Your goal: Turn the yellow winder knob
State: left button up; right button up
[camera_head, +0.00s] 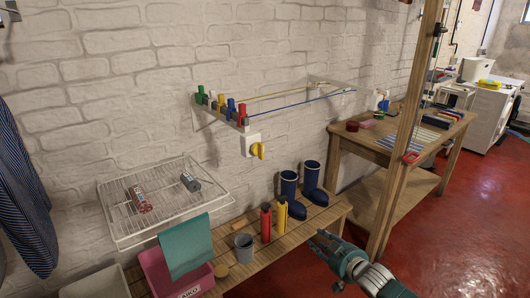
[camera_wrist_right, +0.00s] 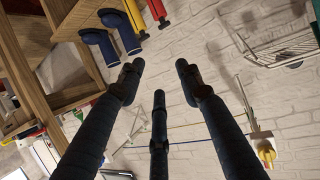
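The yellow winder knob (camera_head: 258,151) sits on a white box (camera_head: 249,144) fixed to the white brick wall, below a drying-line rack (camera_head: 290,98). In the right wrist view the knob (camera_wrist_right: 267,155) shows at the lower right, with the scene turned over. My right gripper (camera_head: 325,242) is at the lower middle of the head view, in front of the bench, well below and right of the knob. Its fingers (camera_wrist_right: 158,75) are spread apart with nothing between them. My left gripper is not in view.
A low bench (camera_head: 325,214) carries blue boots (camera_head: 293,200), red (camera_head: 266,224) and yellow (camera_head: 282,216) bottles and a grey cup (camera_head: 244,248). A wire rack (camera_head: 118,222) hangs at left. A wooden post (camera_head: 403,150) stands right of the gripper. The wall around the knob looks clear.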

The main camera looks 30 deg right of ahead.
jog(key=w+a+r+n+t+y, duration=0.1)
jog(key=w+a+r+t, duration=0.1)
jog(key=r, duration=0.7)
jog(key=w+a+r+t+y, duration=0.1)
jog(key=w+a+r, duration=0.15)
jog(key=r, duration=0.65)
jog(key=n+t+y, duration=0.2)
send_near(259, 150)
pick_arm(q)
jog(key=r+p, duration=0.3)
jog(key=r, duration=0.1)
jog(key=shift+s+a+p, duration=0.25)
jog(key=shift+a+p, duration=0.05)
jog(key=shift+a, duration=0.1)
pick_arm(e)
jog(key=w, duration=0.7)
jog(key=shift+d+f, duration=0.2)
jog(key=shift+d, duration=0.1)
jog(key=shift+w, duration=0.1)
grip_shut()
